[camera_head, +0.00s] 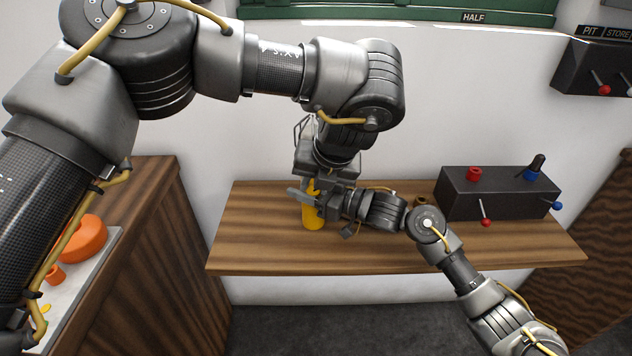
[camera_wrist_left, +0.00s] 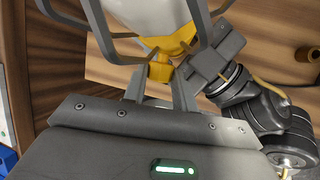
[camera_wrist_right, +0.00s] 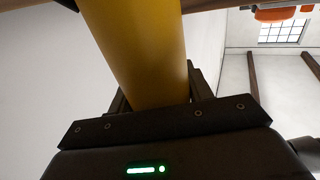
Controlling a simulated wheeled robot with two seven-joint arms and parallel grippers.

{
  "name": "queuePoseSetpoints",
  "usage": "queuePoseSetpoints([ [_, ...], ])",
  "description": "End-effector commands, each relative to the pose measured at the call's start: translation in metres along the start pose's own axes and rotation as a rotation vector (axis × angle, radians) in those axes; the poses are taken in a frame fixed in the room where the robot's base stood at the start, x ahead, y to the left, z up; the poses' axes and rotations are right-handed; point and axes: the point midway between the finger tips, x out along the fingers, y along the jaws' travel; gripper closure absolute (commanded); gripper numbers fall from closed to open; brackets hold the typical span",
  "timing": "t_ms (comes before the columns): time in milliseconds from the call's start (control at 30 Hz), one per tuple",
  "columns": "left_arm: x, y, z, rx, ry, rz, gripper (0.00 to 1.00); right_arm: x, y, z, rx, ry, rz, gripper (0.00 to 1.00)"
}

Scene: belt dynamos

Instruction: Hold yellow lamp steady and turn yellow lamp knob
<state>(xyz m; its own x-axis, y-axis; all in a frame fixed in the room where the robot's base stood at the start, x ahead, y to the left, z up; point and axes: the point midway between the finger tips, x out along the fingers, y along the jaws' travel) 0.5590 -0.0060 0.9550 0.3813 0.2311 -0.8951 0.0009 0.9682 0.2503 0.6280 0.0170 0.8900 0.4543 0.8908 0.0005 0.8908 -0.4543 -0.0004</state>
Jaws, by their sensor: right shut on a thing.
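The yellow lamp (camera_head: 313,222) stands upright on the wooden shelf, largely hidden behind my grippers. Its pale globe (camera_wrist_left: 150,14) sits inside grey cage bars above a yellow collar. A small yellow knob (camera_wrist_left: 160,69) sticks out below the collar in the left wrist view. My left gripper (camera_wrist_left: 160,85) comes from above; its fingers stand either side of the knob with a gap between them. My right gripper (camera_head: 312,199) comes in from the right and is shut on the yellow lamp body, which fills the middle of the right wrist view (camera_wrist_right: 140,45).
A dark control box (camera_head: 490,200) with red and blue knobs and levers stands on the shelf (camera_head: 260,255) at the right. A small brown ring-shaped thing (camera_head: 422,201) is beside it. A wooden cabinet (camera_head: 150,270) with orange parts stands left. The shelf's left front is clear.

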Motion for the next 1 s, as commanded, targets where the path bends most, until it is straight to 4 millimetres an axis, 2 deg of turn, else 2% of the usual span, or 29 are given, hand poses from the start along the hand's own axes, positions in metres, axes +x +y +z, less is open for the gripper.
queuePoseSetpoints([
  [33,0.001,-0.001,-0.002,0.003,0.003,-0.001,0.66,0.000,0.000,0.002,0.002,-0.002,0.001,0.92],
  [133,0.001,-0.001,-0.001,0.002,0.001,-0.001,0.53,0.000,0.000,0.002,0.001,-0.002,0.001,0.92],
  [167,0.001,-0.001,-0.001,0.001,0.001,-0.001,0.52,0.000,0.000,0.002,0.001,-0.002,0.001,0.92],
  [433,-0.001,0.000,0.000,0.000,-0.002,0.000,0.52,0.000,0.000,0.002,0.000,-0.003,0.000,0.92],
  [533,-0.009,0.000,0.001,0.000,-0.003,0.000,0.52,0.000,0.000,0.002,0.000,-0.003,0.000,0.92],
  [667,-0.030,0.000,0.001,0.000,-0.006,0.000,0.52,0.000,0.000,0.002,0.000,-0.003,0.000,0.92],
  [1000,-0.098,0.000,0.000,0.000,-0.005,0.000,0.52,0.000,0.000,0.002,0.000,-0.003,0.000,0.92],
])
